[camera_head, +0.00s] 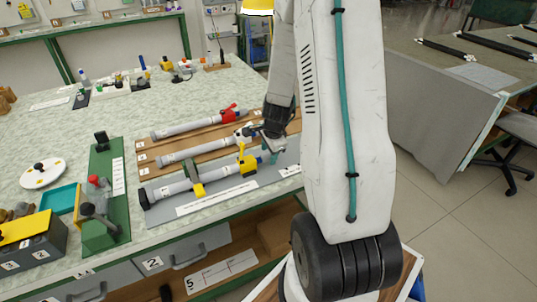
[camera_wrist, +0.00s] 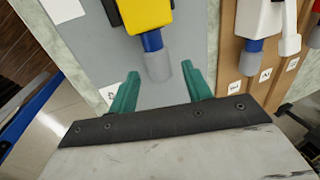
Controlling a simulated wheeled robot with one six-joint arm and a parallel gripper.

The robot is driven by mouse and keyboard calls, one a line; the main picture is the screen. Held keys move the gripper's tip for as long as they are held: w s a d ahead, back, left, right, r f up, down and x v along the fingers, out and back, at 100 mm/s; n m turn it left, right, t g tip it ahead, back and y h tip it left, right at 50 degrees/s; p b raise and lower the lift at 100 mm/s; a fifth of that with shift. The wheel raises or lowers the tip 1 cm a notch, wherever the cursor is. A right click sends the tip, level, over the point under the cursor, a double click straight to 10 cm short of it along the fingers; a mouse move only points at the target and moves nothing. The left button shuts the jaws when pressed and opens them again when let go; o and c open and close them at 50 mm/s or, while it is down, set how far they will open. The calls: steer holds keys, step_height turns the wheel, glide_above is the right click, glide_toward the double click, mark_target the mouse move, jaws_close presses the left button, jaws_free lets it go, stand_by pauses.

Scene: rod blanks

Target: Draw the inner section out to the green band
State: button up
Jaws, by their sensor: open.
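In the wrist view the yellow collar (camera_wrist: 147,14) shows a short blue stretch of inner section (camera_wrist: 152,41) ending in a grey tip (camera_wrist: 158,66). My gripper (camera_wrist: 160,84) is open, its green fingers on either side of the grey tip, with gaps visible. In the head view my gripper (camera_head: 272,156) is at the tube's right end, partly hidden by my arm. I see no green band.
Two similar tubes lie behind on brown boards, one with a white collar (camera_head: 243,134) and one with a red collar (camera_head: 229,112). A green fixture (camera_head: 104,205) and a teal tray (camera_head: 58,199) stand to the left. The bench behind the tubes has free room.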

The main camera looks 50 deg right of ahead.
steer(key=shift+w+f, duration=0.2)
steer(key=shift+f, duration=0.5)
